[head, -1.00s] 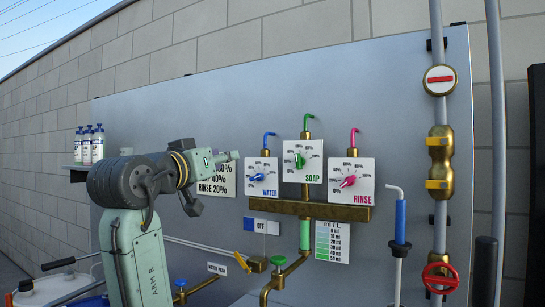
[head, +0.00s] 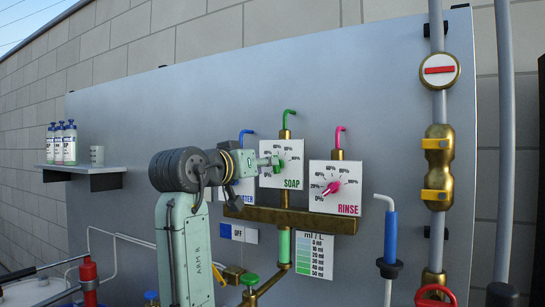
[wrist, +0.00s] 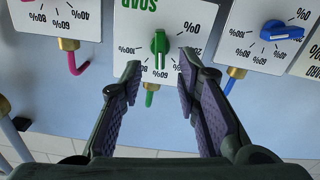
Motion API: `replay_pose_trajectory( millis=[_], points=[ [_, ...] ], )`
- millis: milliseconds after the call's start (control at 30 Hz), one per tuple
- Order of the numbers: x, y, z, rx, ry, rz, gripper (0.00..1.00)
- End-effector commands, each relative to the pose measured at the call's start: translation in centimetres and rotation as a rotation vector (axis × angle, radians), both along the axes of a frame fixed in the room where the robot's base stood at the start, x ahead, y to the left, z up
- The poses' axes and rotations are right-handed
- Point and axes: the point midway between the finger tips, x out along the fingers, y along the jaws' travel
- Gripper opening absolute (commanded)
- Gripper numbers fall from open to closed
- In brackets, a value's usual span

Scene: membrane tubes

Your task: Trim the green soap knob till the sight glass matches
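In the head view my gripper (head: 268,161) reaches in from the left at knob height and partly hides the dial. The sight glass (head: 284,246) is a green-filled tube below the brass manifold, with a green-shaded ml/L scale card (head: 314,256) to its right.
The blue water knob (wrist: 281,31) and the pink rinse knob (head: 331,188) flank the soap dial closely. The brass manifold (head: 300,220) runs below the dials. A blue-handled wand (head: 390,235) stands at right. Bottles (head: 64,144) and a cup stand on a shelf at left.

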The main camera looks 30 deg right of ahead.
Motion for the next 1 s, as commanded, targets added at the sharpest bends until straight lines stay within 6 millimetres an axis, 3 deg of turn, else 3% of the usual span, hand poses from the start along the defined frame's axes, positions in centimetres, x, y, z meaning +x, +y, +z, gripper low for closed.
replay_pose_trajectory(
  millis=[100, 300, 667, 1000],
  points=[
    [1.1, -2.0, 0.3, 0.002, 0.002, -0.002, 0.3],
    [2.2, -3.9, 0.2, 0.001, 0.0, -0.001, 0.3],
    [2.6, -4.3, 0.0, 0.0, -0.001, 0.0, 0.3],
    [2.5, -4.3, 0.0, 0.0, -0.001, 0.0, 0.08]
  ],
)
